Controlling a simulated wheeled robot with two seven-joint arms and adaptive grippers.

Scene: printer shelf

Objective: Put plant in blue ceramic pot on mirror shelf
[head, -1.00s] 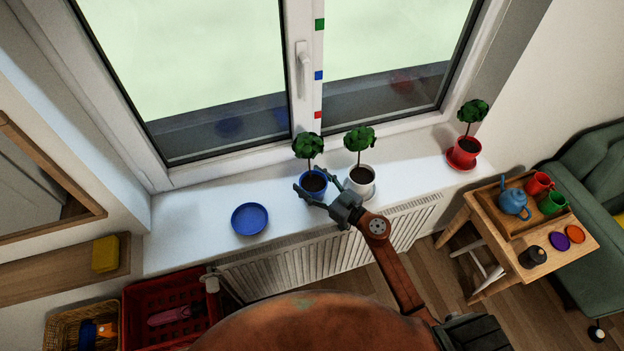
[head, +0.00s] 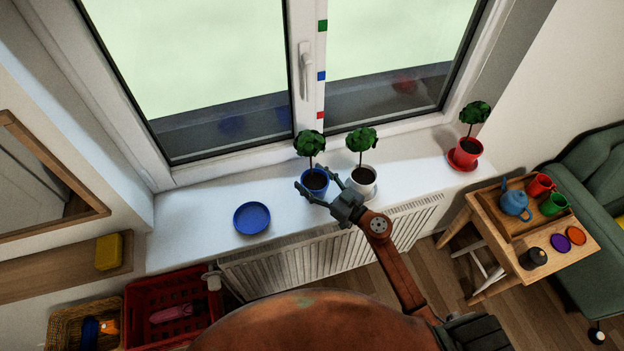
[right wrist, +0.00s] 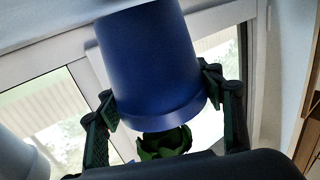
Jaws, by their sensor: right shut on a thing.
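The plant in the blue ceramic pot (head: 315,181) is on or just above the white windowsill, beside the plant in the white pot (head: 363,177). My right gripper (head: 318,190) is shut on the blue pot, with a finger on each side. The right wrist view shows the blue pot (right wrist: 150,65) between the two fingers (right wrist: 160,95), with green leaves beyond its rim. Whether the pot touches the sill is hard to tell. The mirror shelf (head: 60,275) is wooden, at the far left below the mirror (head: 45,180). My left gripper is not in view.
A yellow block (head: 109,251) stands on the mirror shelf, with bare wood to its left. An empty blue saucer (head: 251,218) lies on the sill. A red crate (head: 215,300) and a wicker basket (head: 60,325) stand below. A red-potted plant (head: 468,150) stands at right.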

